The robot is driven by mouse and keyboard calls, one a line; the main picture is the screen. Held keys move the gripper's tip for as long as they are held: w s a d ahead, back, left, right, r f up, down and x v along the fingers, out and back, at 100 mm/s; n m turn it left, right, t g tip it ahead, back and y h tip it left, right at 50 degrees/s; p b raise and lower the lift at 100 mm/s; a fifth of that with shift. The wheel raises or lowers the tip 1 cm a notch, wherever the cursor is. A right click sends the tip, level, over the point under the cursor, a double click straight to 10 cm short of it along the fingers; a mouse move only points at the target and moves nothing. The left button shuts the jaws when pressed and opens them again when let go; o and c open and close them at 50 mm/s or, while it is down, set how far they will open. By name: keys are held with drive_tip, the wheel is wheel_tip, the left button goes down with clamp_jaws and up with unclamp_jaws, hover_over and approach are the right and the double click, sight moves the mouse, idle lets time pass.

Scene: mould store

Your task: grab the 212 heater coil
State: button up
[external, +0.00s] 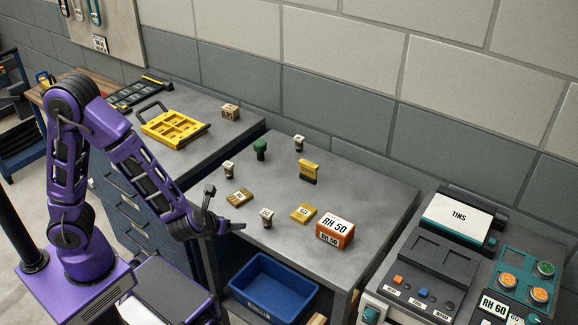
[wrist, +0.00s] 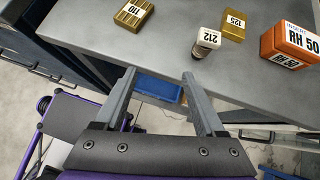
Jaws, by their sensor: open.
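The 212 heater coil (wrist: 208,41), a small piece with a white top marked 212 and a dark lower part, stands near the front edge of the grey table. In the external view it is the small white-topped piece (external: 267,216) just right of my gripper (external: 228,224). In the wrist view my gripper (wrist: 159,76) is open and empty, its two fingers apart. The coil is beyond the fingertips, above the right finger in the picture, and not touching them.
A brass block marked 110 (wrist: 134,13) lies left of the coil; one marked 125 (wrist: 233,25) and an orange RH 50 box (wrist: 290,44) are to its right. Similar white-topped pieces stand farther back. A blue bin (external: 272,288) sits below the tabletop (external: 365,190).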

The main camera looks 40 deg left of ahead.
drive_tip(key=m+t+h+b, duration=0.3)
drive_tip(key=m+t, duration=0.1)
approach(274, 221)
drive_tip(key=w, duration=0.1)
drive_tip(key=w+d, duration=0.1)
drive_tip(key=w, duration=0.1)
drive_tip(key=shift+r, duration=0.1)
drive_tip(key=shift+w+a+r+b+x, duration=0.1)
drive_tip(key=shift+a+r+x, duration=0.05)
drive_tip(key=shift+x, duration=0.9)
drive_tip(key=shift+w+a+r+b+x, duration=0.1)
drive_tip(key=shift+a+r+x, duration=0.05)
drive_tip(key=shift+x, duration=0.9)
drive_tip(key=shift+a+r+b+x, duration=0.1)
drive_tip(key=shift+a+r+x, duration=0.05)
drive_tip(key=shift+x, duration=0.85)
clamp_jaws()
